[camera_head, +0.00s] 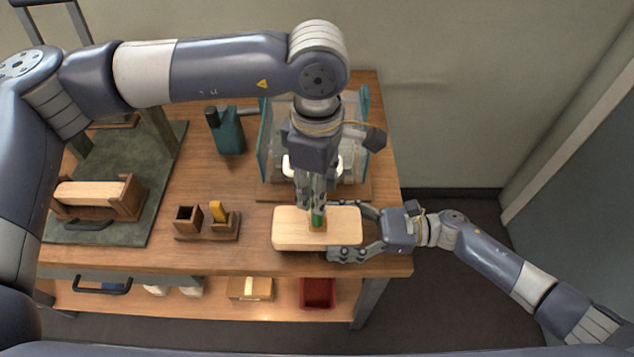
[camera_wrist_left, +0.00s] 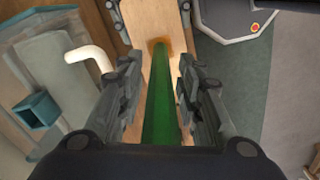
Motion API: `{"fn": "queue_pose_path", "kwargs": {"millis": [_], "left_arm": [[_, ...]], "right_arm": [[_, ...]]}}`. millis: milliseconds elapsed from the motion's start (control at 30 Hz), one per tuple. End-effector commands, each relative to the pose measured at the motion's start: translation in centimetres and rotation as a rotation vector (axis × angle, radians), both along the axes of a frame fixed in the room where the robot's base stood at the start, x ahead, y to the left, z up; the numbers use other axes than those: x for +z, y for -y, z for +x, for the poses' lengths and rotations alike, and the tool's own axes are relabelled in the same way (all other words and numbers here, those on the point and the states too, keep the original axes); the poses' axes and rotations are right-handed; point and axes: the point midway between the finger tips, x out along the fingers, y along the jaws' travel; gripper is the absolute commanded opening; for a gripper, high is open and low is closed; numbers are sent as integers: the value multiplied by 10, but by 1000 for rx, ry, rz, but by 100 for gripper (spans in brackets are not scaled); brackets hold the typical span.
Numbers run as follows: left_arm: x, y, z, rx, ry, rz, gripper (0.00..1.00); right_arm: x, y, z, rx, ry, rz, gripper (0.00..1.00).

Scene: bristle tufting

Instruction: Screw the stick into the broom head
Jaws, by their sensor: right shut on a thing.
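The broom head (camera_head: 290,229), a pale wooden block, lies flat near the front right edge of the wooden table. My right gripper (camera_head: 343,231) is shut on its right end, one finger on the far side and one on the near side. The green stick (camera_head: 317,217) stands on the block with its orange-brown end down at the middle; how deep it sits cannot be seen. My left gripper (camera_head: 314,205) points down from above around the stick. In the left wrist view, its fingers stand either side of the stick (camera_wrist_left: 163,105) with gaps, so it is open. The block (camera_wrist_left: 182,30) shows beyond.
A small wooden holder (camera_head: 205,236) with a yellow piece stands left of the block. A teal bottle-like object (camera_head: 229,133) and a clear-sided rig (camera_head: 266,150) stand behind. A dark mat (camera_head: 165,185) with a wooden box (camera_head: 128,203) is at left. A red bin (camera_head: 318,292) sits on the lower shelf.

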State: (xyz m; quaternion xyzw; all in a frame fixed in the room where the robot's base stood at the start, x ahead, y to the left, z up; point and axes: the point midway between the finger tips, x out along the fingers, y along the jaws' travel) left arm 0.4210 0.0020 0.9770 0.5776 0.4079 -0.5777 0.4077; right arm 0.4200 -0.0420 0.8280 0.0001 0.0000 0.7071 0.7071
Motion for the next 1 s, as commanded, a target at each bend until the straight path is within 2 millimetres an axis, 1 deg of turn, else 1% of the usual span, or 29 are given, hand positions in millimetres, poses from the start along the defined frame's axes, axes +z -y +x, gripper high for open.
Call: {"fn": "queue_pose_path", "kwargs": {"millis": [33, 100, 367, 400, 467, 833, 933, 1000], "left_arm": [[0, 0, 0, 0, 0, 0, 14], [0, 0, 0, 0, 0, 0, 0], [0, 0, 0, 0, 0, 0, 0], [0, 0, 0, 0, 0, 0, 26], [0, 0, 0, 0, 0, 0, 39], [2, 0, 0, 0, 1, 0, 40], [11, 1, 1, 1, 3, -2, 40], [22, 1, 1, 0, 3, -2, 40]], "right_arm": [[0, 0, 0, 0, 0, 0, 4], [0, 0, 0, 0, 0, 0, 4], [0, 0, 0, 0, 0, 0, 4], [0, 0, 0, 0, 0, 0, 4], [0, 0, 0, 0, 0, 0, 4], [0, 0, 0, 0, 0, 0, 4], [0, 0, 0, 0, 0, 0, 4], [0, 0, 0, 0, 0, 0, 4]]}}
